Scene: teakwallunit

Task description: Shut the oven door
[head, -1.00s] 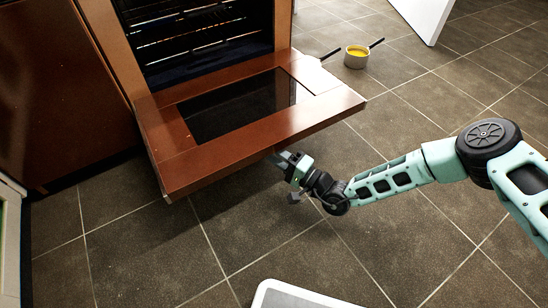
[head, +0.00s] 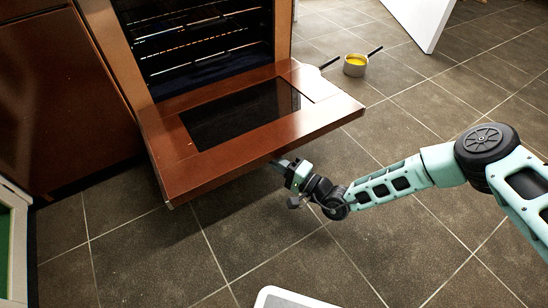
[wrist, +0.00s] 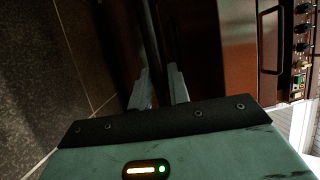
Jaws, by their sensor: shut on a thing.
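The oven door (head: 200,172) is a reddish-brown panel with a dark glass window. In the head view it is folded down, wide open, in front of the oven (head: 200,45), whose dark inside and racks show. My gripper (head: 280,164) is at the door's front edge, to the right of its middle, partly under the edge. In the wrist view my gripper's two fingers (wrist: 159,88) close around a dark bar (wrist: 150,40), which looks like the door handle. The handle itself is hidden in the head view.
A small pot with yellow contents (head: 355,65) stands on the tiled floor right of the door. A white panel (head: 420,20) stands at the back right. A white-edged object (head: 290,298) lies at the bottom. The wrist view shows control knobs (wrist: 302,30) at right.

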